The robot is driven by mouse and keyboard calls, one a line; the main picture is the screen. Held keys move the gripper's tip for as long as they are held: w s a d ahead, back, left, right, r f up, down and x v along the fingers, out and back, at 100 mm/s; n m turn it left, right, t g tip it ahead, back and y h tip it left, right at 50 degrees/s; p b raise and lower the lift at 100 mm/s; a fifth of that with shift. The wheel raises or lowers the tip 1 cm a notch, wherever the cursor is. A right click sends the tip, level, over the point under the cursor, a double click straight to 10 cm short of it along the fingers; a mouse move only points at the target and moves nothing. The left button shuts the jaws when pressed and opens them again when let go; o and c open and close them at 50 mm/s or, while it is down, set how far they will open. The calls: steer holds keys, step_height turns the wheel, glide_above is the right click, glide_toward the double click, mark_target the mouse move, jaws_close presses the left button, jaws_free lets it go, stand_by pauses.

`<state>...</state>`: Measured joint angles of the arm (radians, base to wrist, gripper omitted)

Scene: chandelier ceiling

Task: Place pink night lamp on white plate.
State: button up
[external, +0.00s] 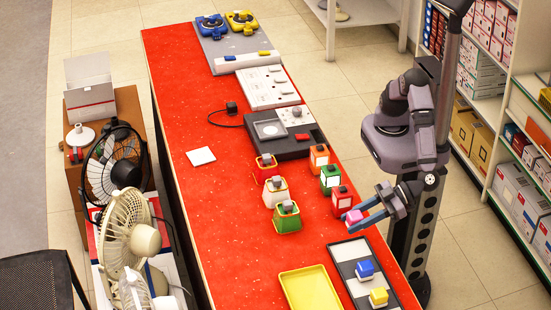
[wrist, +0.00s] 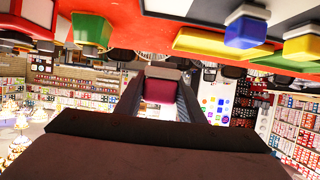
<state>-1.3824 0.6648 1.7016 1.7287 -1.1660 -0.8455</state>
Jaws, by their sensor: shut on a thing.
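The pink night lamp (external: 353,216) is a small pink block with a pale top, held at the right edge of the red table. My gripper (external: 361,213) is shut on it, and the wrist view shows it as a dark pink block (wrist: 159,91) between the fingers. The lamp appears raised, just above the checkered tray's far end. The white plate (external: 201,156) is a flat white square lying at the left side of the table, empty, away from my gripper.
A black-and-white tray (external: 345,250) holds a blue lamp (external: 365,270) and a yellow lamp (external: 378,297). A yellow tray (external: 310,289) is empty. Several coloured lamps, including a green one (external: 287,218), stand between my gripper and the plate. Fans stand left of the table.

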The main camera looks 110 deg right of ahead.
steer(key=w+d+m+g+h+b, duration=0.15)
steer(key=w+d+m+h, duration=0.35)
steer(key=w+d, duration=2.05)
steer(key=m+g+h+b, duration=0.2)
steer(key=m+g+h, duration=0.1)
steer(key=m+h, duration=0.15)
glide_above(199, 151)
steer(key=shift+n+t, duration=0.25)
steer(key=shift+f+b, duration=0.8)
steer(key=shift+f, duration=3.9)
steer(key=shift+f, duration=0.1)
steer(key=o, duration=0.8)
steer(key=shift+f, duration=0.1)
steer(key=o, duration=0.3)
steer(key=shift+o, duration=0.2)
